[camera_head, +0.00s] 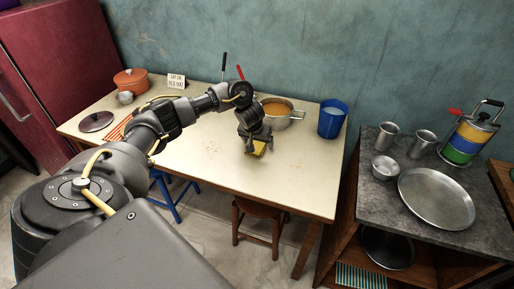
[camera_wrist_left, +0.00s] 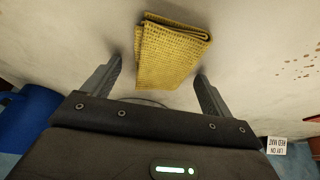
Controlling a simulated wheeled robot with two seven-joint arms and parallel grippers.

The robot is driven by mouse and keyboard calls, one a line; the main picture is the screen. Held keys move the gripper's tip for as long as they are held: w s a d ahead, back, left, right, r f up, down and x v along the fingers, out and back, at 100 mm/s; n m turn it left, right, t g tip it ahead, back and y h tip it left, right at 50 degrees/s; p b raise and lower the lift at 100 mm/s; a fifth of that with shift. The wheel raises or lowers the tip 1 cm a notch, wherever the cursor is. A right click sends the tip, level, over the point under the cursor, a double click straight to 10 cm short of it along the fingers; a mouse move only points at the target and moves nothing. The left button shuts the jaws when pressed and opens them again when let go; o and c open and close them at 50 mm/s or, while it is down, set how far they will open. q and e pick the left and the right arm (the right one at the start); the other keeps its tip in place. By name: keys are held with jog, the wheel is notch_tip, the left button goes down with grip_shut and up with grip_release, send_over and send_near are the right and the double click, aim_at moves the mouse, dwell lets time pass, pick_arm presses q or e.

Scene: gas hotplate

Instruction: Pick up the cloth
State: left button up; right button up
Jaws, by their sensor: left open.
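A folded yellow cloth (camera_head: 259,148) lies on the cream table (camera_head: 205,150), under my left gripper (camera_head: 252,143). In the left wrist view the cloth (camera_wrist_left: 170,55) shows between and beyond the two fingers. My left gripper (camera_wrist_left: 158,85) is open, with a finger on each side of the cloth's near end and space between finger and cloth. I cannot tell how high the fingertips are above the table. In the head view the gripper hides part of the cloth. My right gripper is not in view.
A pot of orange food (camera_head: 281,112) stands close behind my gripper, with a blue cup (camera_head: 332,118) to its right. An orange pot (camera_head: 131,81), a lid (camera_head: 96,122) and a small sign (camera_head: 176,81) are at the left. The table's front middle is clear.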

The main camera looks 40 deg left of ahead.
pick_arm(q)
jog(key=c, duration=1.1)
jog(key=shift+c, duration=0.2)
